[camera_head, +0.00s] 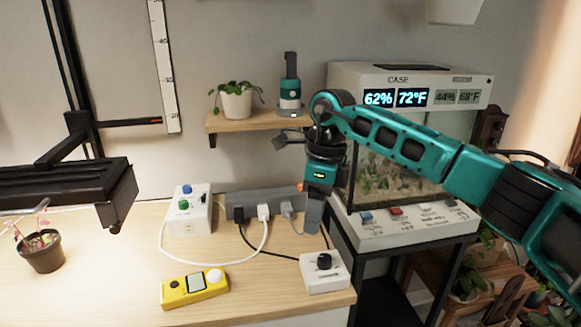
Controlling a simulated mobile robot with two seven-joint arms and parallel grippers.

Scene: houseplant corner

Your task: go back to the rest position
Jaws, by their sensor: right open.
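My right arm, teal and black, reaches in from the right across the front of the glass tank. My right gripper (312,214) points down over the right end of the table, above the white box with a black knob (325,271) and beside the grey power strip (252,204). The jaws are open, seen nearly edge-on, and nothing shows held between them. I cannot tell whether the fingertips touch the strip or the cable behind them. My left gripper does not show.
A lit tank (398,160) on a black stand is behind my right arm. A shelf (240,122) holds a potted plant (237,104) and a teal-grey device (290,92). A yellow meter (195,288), a switch box (187,212), cables and a brown pot (42,254) are on the table.

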